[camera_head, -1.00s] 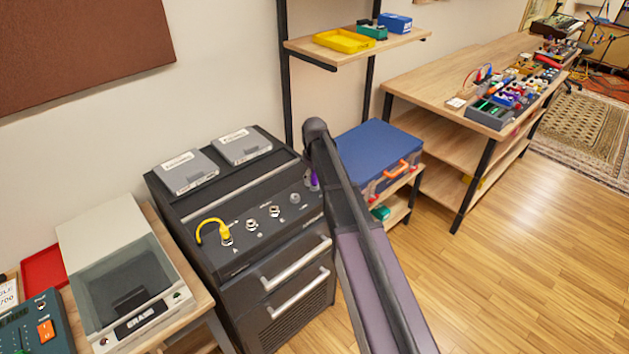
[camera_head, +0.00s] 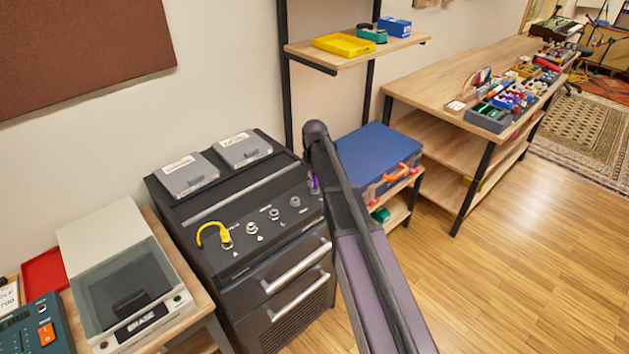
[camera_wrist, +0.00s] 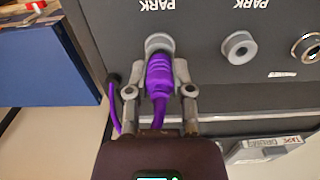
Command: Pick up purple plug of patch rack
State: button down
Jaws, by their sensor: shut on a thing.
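The purple plug (camera_wrist: 160,77) sits between the two fingers of my gripper (camera_wrist: 160,88) in the wrist view, and the fingers are shut on it. Its front end is at a grey round socket (camera_wrist: 159,43) on the rack panel; I cannot tell how far it is seated. Its purple cable (camera_wrist: 115,113) loops down on the left. In the head view a little of the purple plug (camera_head: 314,184) shows beside my arm, at the right end of the patch rack (camera_head: 262,235). My gripper is mostly hidden there behind my arm.
A yellow plug (camera_head: 224,236) with its cable is in the rack's left socket. Empty sockets (camera_head: 273,213) lie between. Two grey boxes (camera_head: 188,175) lie on the rack top. A blue case (camera_head: 379,152) stands close right of my arm. Open floor (camera_head: 510,260) lies at the right.

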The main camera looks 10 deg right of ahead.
aim_at(314, 175)
jog(key=shift+r+p, duration=1.65)
jog(key=shift+r, duration=0.1)
jog(key=s, duration=1.6)
jog(key=shift+r+p, duration=0.4)
jog(key=shift+r, duration=0.05)
jog(key=shift+d, duration=0.25)
jog(key=shift+s, duration=0.15)
